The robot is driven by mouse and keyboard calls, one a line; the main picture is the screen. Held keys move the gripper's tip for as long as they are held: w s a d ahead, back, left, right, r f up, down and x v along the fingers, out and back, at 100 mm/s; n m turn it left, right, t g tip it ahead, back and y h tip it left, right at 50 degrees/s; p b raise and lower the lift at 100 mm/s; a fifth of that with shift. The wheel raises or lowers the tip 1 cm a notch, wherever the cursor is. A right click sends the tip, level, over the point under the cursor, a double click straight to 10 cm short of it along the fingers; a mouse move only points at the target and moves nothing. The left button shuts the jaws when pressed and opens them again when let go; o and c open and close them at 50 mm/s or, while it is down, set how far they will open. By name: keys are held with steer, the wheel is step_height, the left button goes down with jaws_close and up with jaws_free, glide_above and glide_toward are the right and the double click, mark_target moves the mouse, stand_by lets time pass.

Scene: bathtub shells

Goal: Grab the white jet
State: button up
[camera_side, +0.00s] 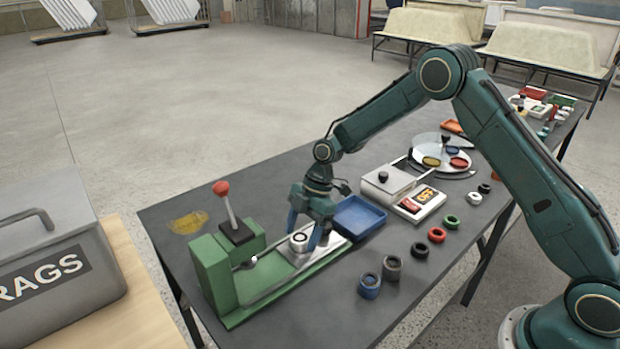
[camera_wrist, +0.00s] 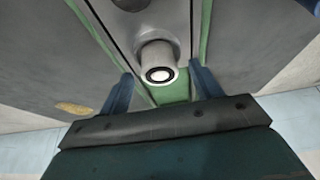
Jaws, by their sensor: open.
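A short pale grey-white cylinder (camera_side: 299,240) with a dark ring around a white centre sits on the metal slide of the green press fixture (camera_side: 212,272). It also shows in the wrist view (camera_wrist: 159,64). My gripper (camera_side: 305,230) points down over it with its blue fingers open. In the wrist view my gripper (camera_wrist: 163,84) has a finger on each side of the cylinder, with a gap to both. I cannot tell how far down the fingers reach around it. A separate white ring-shaped part (camera_side: 474,198) lies on the table to the right, apart from the gripper.
A red-knobbed lever (camera_side: 221,188) stands up on the fixture. A blue tray (camera_side: 360,217) is close to the right of my gripper. Black, green and red rings, a grey part (camera_side: 392,267) and a blue part (camera_side: 370,285) lie at the front.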

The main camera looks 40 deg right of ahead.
mark_target(302, 236)
stand_by(0.5)
steer(key=c, duration=1.1)
steer(key=shift+c, duration=0.2)
step_height(302, 236, up, 20)
stand_by(0.4)
